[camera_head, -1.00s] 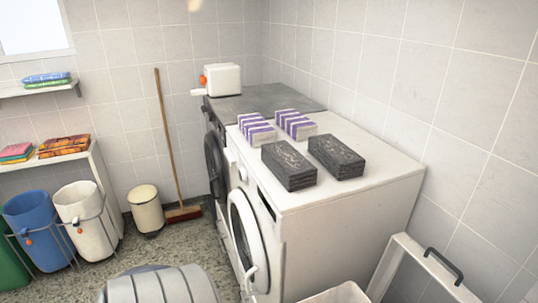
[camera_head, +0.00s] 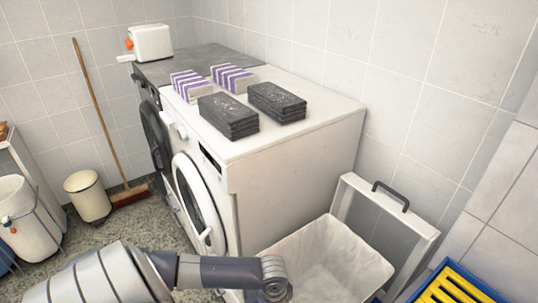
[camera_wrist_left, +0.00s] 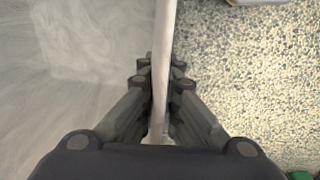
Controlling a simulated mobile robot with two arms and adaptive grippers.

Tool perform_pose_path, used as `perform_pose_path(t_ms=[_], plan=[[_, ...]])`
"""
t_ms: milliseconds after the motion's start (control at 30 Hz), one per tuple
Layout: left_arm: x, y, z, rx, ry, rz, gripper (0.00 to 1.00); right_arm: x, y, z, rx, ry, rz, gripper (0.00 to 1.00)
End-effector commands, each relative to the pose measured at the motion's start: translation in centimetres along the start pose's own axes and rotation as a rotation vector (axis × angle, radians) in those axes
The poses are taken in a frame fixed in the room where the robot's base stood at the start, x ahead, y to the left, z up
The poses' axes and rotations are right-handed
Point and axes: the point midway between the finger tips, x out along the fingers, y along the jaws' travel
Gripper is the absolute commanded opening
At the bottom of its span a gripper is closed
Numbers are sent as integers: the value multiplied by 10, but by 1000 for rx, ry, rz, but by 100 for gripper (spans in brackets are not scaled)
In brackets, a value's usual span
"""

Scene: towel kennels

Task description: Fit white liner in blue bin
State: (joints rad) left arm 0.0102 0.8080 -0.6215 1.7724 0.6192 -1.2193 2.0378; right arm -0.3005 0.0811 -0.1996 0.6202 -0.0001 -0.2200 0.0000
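The white liner (camera_head: 335,252) is an open, box-shaped container with a pale marbled inside, at the bottom of the head view beside the white washer. Its rim (camera_wrist_left: 164,30) runs up the middle of the left wrist view. My left gripper (camera_wrist_left: 164,62) has one finger on each side of this rim, close against it, and looks shut on it. In the head view my left arm reaches to the liner's near left side, and its fingers are not visible there. Only a sliver of the blue bin (camera_head: 5,262) shows at the left edge. My right gripper is not in view.
The white washer (camera_head: 285,165) carries dark and purple-striped towel stacks. A white frame with a dark handle (camera_head: 390,196) leans behind the liner. A blue crate with yellow slats (camera_head: 455,290) is at lower right. A cream pail (camera_head: 88,196) and a broom (camera_head: 98,115) stand on the left.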

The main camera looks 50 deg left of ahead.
Motion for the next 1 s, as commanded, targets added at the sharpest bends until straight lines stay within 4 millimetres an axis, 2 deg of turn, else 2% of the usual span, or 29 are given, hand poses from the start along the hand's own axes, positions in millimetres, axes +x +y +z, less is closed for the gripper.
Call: perform_pose_path(t_ms=[33, 367, 1000], plan=[[4, 6, 0, 1, 0, 4, 0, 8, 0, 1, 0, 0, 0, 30], [7, 39, 0, 1, 0, 5, 0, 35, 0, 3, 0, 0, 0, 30], [70, 31, 0, -1, -1, 1, 0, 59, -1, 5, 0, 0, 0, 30]])
